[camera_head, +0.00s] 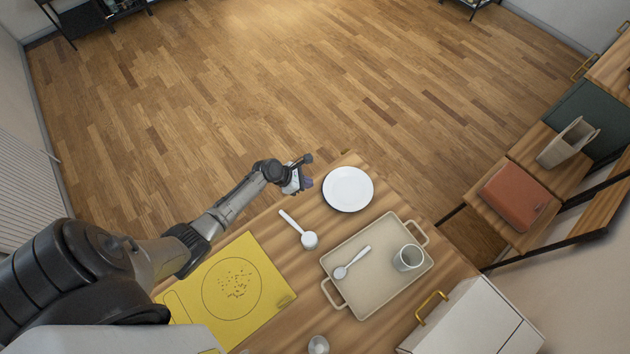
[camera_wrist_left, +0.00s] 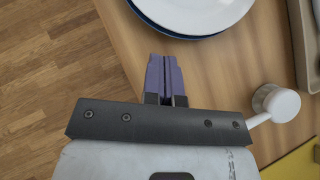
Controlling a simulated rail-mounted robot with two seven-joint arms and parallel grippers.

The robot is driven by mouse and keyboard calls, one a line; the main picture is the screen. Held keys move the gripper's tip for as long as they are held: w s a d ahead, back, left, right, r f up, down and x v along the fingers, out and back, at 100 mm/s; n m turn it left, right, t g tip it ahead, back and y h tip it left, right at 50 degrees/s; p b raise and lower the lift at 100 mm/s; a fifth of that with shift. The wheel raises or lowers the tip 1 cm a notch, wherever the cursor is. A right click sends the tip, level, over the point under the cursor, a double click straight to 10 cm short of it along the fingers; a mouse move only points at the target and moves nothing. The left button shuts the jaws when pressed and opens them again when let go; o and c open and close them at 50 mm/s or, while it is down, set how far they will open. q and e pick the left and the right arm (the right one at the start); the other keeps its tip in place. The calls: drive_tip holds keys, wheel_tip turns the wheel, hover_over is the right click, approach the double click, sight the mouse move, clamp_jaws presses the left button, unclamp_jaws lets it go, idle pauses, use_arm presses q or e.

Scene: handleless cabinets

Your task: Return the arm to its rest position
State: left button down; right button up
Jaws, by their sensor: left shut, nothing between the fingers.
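My left arm comes in from the left in the head view and reaches over the wooden table. Its gripper (camera_head: 306,172) hangs near the table's far edge, just left of a white plate (camera_head: 348,188). In the left wrist view the gripper's purple fingers (camera_wrist_left: 165,76) are pressed together with nothing between them. The plate (camera_wrist_left: 190,12) lies just beyond the fingertips, apart from them as far as I can tell. My right gripper is not in view.
A white scoop (camera_head: 309,240) lies right of the forearm. A beige tray (camera_head: 350,298) holds a spoon (camera_head: 341,272) and a cup (camera_head: 409,258). A yellow board (camera_head: 270,316) lies under the arm. A white box with a yellow handle (camera_head: 470,325) stands at front right. The floor beyond the table is clear.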

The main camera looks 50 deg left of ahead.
use_arm(q)
drive_tip(key=p+v, duration=0.1)
drive_tip(key=v, duration=0.7)
drive_tip(key=shift+r, duration=0.3)
drive_tip(key=shift+a, duration=0.1)
